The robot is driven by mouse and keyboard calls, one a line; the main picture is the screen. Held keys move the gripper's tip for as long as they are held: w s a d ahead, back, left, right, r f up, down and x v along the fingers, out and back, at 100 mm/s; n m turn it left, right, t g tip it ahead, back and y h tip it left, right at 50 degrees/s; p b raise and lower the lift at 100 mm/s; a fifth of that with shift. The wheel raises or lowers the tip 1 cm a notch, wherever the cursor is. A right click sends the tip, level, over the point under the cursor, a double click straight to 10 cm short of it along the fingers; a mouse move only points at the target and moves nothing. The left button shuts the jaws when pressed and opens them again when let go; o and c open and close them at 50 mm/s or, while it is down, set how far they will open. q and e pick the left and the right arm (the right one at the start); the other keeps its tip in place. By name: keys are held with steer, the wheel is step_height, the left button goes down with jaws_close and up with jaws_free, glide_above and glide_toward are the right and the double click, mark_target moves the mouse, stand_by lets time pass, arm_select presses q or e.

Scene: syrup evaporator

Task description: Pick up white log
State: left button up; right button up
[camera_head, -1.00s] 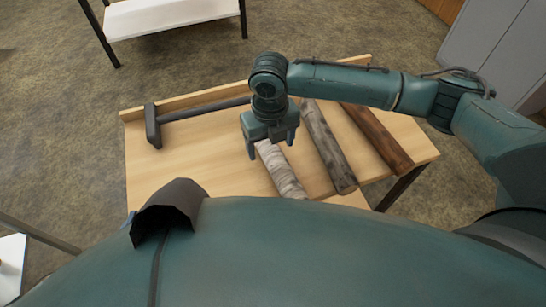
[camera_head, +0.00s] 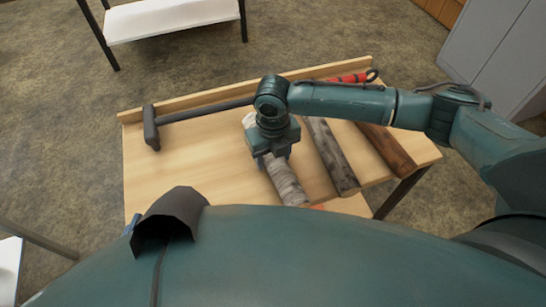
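The white log (camera_head: 286,184) has pale, grey-flecked bark and lies on the wooden table (camera_head: 200,165), slanting down to the right. My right gripper (camera_head: 275,160) is over its middle, pointing down, with a finger on each side of the log. I cannot tell whether the fingers press on it or stand a little apart. The gripper body hides the log's middle, and its far end shows just behind the wrist. My own body covers the view close to the log's near end. My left gripper is not in view.
A grey-brown log (camera_head: 331,160) lies just right of the white one, and a darker brown log (camera_head: 386,147) lies farther right. A long-handled hammer (camera_head: 151,128) lies along the table's raised back edge. The table's left part is bare.

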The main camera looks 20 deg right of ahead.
steer(key=c, duration=0.7)
steer(key=shift+c, duration=0.4)
steer(key=shift+r, duration=0.1)
